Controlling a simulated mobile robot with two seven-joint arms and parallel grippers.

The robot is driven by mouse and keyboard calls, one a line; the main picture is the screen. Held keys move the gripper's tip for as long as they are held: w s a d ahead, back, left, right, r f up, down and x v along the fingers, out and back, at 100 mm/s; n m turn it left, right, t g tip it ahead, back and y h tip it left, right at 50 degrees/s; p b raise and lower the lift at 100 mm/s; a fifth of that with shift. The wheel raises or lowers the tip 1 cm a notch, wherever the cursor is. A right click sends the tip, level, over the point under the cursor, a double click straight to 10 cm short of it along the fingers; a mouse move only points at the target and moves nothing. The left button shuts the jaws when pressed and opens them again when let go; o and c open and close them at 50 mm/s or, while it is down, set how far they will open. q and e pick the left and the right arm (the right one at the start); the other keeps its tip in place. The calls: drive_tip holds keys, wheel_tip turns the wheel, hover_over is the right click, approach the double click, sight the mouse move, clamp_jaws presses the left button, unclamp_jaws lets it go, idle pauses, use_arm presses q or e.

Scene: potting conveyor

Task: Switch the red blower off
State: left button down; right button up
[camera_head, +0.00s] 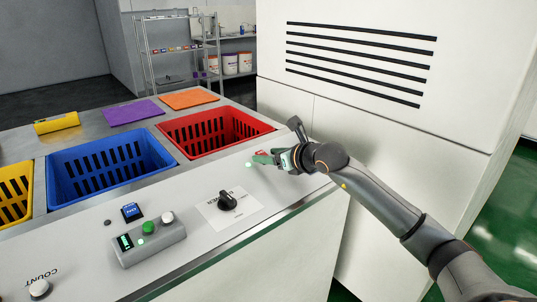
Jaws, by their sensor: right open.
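A small red part (261,153) shows on the panel at the right end of the console, partly hidden by my right gripper. I cannot tell whether it is the red blower's switch or which way it is set. A small green light (248,165) glows on the panel just left of it. My right gripper (268,159) is open at this red part, its fingers pointing left; whether they touch it is unclear. No separate blower can be made out. My left gripper is not in view.
The console (190,240) carries a black knob (228,201) on a white label and a grey button box (150,243). Red (172,133), blue (62,160) and yellow (14,197) baskets stand behind. A large white cabinet (380,120) stands right of the console, close behind my right arm.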

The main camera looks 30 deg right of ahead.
clamp_jaws()
idle(0.4)
